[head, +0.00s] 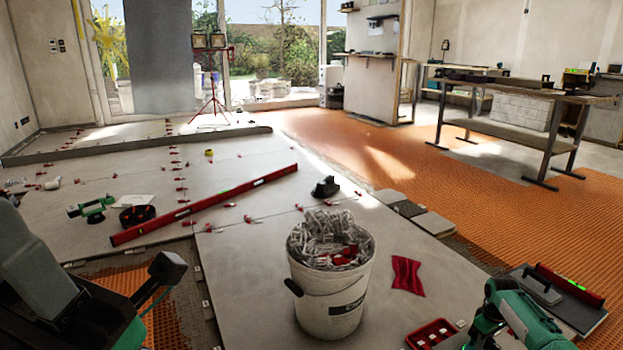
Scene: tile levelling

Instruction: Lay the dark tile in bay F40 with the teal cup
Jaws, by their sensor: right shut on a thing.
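The teal cup (522,318) is at the lower right edge, a teal body cut off by the frame. My right gripper (490,318) is there too, shut on the teal cup; its fingers are mostly hidden. No bay label F40 is readable.
A white bucket (325,312) of clips stands front centre, beside a red cloth (406,275) and red case (432,333). A long red level (205,206) crosses the laid tiles. A green instrument (92,207) is at left. Orange matting (400,165) extends right to a workbench (520,93).

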